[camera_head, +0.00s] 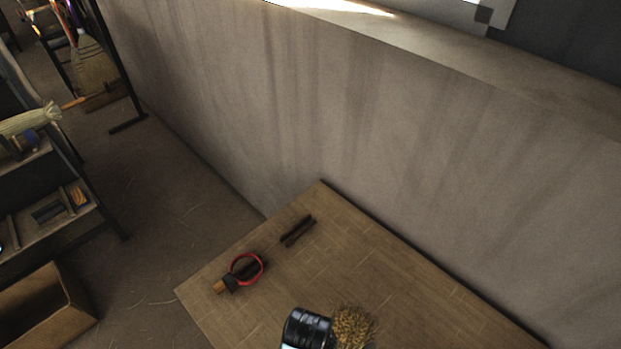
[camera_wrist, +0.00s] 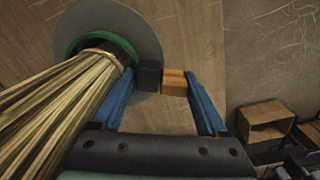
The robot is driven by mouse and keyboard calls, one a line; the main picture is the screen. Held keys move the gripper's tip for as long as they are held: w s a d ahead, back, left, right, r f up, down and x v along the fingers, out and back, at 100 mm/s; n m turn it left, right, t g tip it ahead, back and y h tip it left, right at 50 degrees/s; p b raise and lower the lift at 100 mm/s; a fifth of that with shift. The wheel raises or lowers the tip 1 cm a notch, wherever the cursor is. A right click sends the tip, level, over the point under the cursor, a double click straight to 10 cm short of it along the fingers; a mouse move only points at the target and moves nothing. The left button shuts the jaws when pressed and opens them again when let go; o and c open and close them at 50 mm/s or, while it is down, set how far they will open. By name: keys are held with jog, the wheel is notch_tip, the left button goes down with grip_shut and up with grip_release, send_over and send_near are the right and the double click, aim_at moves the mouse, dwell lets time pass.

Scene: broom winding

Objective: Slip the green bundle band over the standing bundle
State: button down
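The standing bundle, straw tied with a tan band, fills the left of the wrist view (camera_wrist: 55,100); its flared top shows in the head view (camera_head: 355,325). The green band (camera_wrist: 72,46) is around the bundle's lower part, just above or at a grey disc (camera_wrist: 150,35); I cannot tell whether they touch. A dark block and an orange block (camera_wrist: 174,83), apparently the band's tab, lie beside it. My gripper (camera_wrist: 161,82) has its blue fingers apart on either side of these blocks. In the head view my dark wrist (camera_head: 308,328) is left of the bundle and hides the band.
A red band with a dark and orange tab (camera_head: 247,268) and a pair of dark bars (camera_head: 298,230) lie on the wooden table (camera_head: 330,210). A wall stands behind it. A wooden box (camera_head: 45,305) and shelf (camera_head: 35,210) are left on the floor.

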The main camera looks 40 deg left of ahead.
grip_release()
notch_tip(320, 180, up, 13)
jog(key=shift+p, duration=0.4)
jog(key=shift+s, duration=0.2)
dwell(0.3)
